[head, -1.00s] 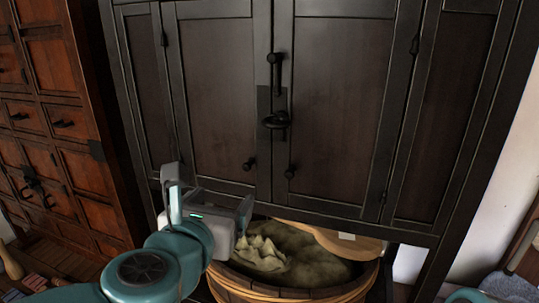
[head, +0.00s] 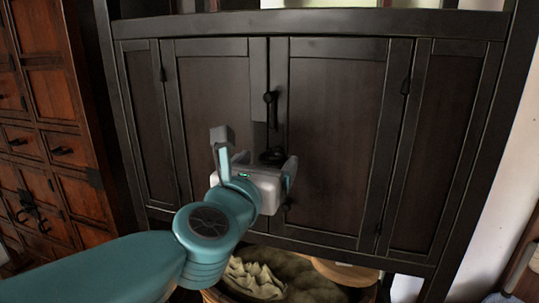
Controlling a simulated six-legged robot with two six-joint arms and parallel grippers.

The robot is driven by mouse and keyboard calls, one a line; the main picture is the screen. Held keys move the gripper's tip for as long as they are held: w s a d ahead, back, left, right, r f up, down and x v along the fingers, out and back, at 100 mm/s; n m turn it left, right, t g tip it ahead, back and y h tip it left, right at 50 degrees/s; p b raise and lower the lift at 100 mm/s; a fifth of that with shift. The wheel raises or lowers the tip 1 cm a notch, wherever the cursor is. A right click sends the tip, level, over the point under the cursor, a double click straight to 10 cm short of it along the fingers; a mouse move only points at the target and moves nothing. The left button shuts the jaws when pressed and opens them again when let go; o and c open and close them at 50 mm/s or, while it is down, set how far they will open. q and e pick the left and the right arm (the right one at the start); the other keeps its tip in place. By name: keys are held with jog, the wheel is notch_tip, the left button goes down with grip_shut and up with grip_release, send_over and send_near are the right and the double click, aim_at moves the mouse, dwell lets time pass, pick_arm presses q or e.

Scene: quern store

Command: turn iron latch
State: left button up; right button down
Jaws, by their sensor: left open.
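The dark iron latch (head: 272,112) hangs upright as a bar on the seam between the two middle doors of the black cabinet (head: 340,130). A dark ring-like fitting (head: 272,157) sits below it on the same seam. My left gripper (head: 255,151) is open and empty in front of the doors, lower than the latch bar. Its two fingers stand apart, one left of the seam and one right of it, and I see no contact with the latch. My right gripper is out of view.
A round wooden tub (head: 216,296) with pale cloth (head: 252,279) stands under the cabinet. A reddish-brown drawer chest (head: 52,115) stands on the left. A white wall (head: 505,190) is on the right. The upper door fronts are clear.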

pick_arm(q)
jog(key=shift+x, duration=0.95)
jog(key=c, duration=1)
jog(key=shift+r, duration=0.1)
jog(key=shift+c, duration=0.2)
